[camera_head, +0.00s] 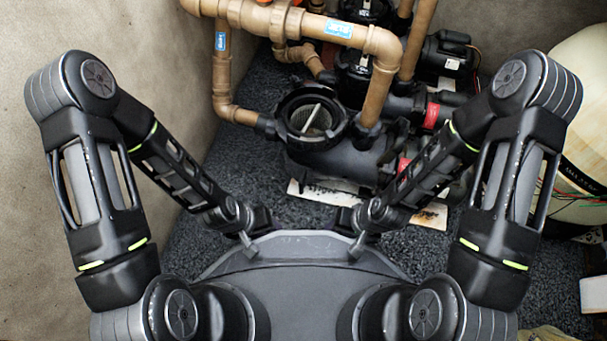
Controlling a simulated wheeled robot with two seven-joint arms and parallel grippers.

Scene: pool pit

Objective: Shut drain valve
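I cannot pick out the drain valve for certain. A bit of orange (263,2), possibly a valve handle, is cut off by the top edge above the tan pipes (290,20). My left gripper (254,232) and my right gripper (350,232) hang low in the middle, just beyond the front of my base. They are well short of the pipes and apart from each other. Both are small and dark here, nothing shows held in them, and I cannot tell how far their fingers are apart.
A black pump strainer (312,122) with its basket opening facing up stands ahead, with a pump motor (447,57) behind it. A pale round tank (585,130) is at the right. A concrete wall (110,30) bounds the left. Dark gravel (250,175) is open before the pump.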

